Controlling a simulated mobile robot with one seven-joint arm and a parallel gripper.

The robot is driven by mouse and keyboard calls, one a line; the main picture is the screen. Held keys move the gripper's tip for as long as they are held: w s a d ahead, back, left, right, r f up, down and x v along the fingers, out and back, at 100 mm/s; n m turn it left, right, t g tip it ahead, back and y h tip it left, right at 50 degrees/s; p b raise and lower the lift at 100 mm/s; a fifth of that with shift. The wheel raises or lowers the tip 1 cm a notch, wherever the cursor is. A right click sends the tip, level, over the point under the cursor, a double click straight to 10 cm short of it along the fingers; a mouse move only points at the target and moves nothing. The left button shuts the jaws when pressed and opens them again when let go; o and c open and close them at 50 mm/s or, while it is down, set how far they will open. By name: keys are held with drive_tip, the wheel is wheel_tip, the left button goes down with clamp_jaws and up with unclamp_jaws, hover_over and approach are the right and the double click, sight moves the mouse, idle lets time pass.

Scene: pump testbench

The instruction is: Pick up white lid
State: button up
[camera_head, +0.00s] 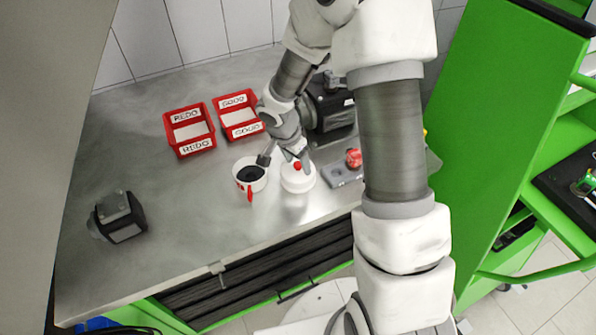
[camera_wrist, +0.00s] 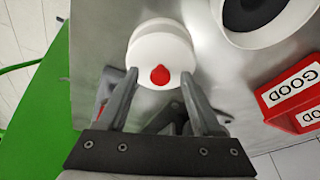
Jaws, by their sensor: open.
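The white lid (camera_wrist: 161,58) is a round white piece with a red knob (camera_wrist: 160,75), seen from above in the wrist view. In the head view the white lid (camera_head: 298,180) sits near the front of the grey bench, with its red knob showing on top. My gripper (camera_wrist: 160,77) is open, with one dark finger on either side of the red knob in the wrist view. In the head view my gripper (camera_head: 282,161) is just above and behind the lid. I cannot tell whether the fingers touch it.
A white cup (camera_head: 250,175) with a dark inside and red handle stands just left of the lid. Red bins marked REDO (camera_head: 190,130) and GOOD (camera_head: 238,113) stand behind. A grey plate with a red piece (camera_head: 354,158) lies right. A black device (camera_head: 119,216) stands at far left.

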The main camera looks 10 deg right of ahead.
clamp_jaws()
drive_tip(key=shift+r, duration=0.1)
